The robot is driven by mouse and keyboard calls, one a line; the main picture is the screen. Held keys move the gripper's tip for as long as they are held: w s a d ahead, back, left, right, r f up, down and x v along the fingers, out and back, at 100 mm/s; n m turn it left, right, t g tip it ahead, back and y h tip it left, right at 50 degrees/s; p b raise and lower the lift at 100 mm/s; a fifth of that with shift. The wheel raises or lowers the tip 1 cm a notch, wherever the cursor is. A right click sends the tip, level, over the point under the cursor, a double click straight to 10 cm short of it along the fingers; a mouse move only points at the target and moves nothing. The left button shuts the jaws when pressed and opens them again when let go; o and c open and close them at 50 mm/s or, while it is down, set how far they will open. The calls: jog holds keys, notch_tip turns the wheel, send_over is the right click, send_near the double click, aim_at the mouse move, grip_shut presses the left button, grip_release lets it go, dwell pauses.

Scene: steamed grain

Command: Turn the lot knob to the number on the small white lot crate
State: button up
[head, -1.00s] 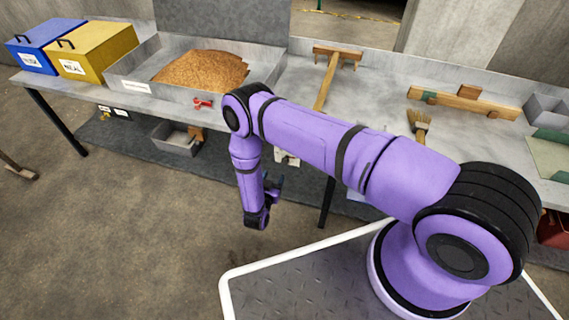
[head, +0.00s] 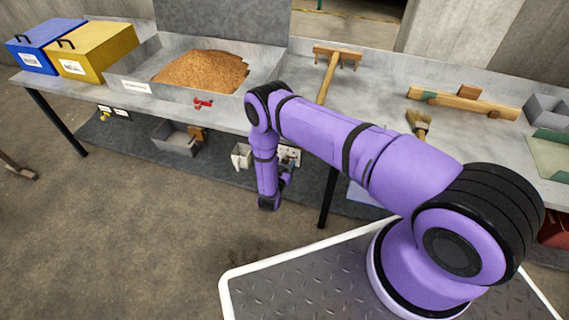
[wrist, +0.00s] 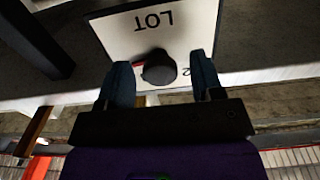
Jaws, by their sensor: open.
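In the wrist view a white plate (wrist: 185,25) reads LOT, upside down. The black round lot knob (wrist: 159,69) is on it, with a digit that looks like 2 partly showing at its right. My gripper (wrist: 161,62) is open, one finger on each side of the knob, with a visible gap to each. In the head view my gripper (head: 285,178) is low by the shelf, in front of a pale panel (head: 290,154). A small white crate (head: 241,156) stands left of my forearm; any number on it is too small to read.
The metal bench (head: 380,110) is above my gripper, with a tray of grain (head: 203,70), a wooden rake (head: 328,77) and a brush (head: 418,122). A grey bin (head: 175,140) is on the lower shelf (head: 215,170). A bench leg (head: 326,203) stands close right of my gripper.

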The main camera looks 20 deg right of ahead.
jog(key=shift+w+d, duration=0.1)
jog(key=shift+w, duration=0.1)
jog(key=c, duration=0.9)
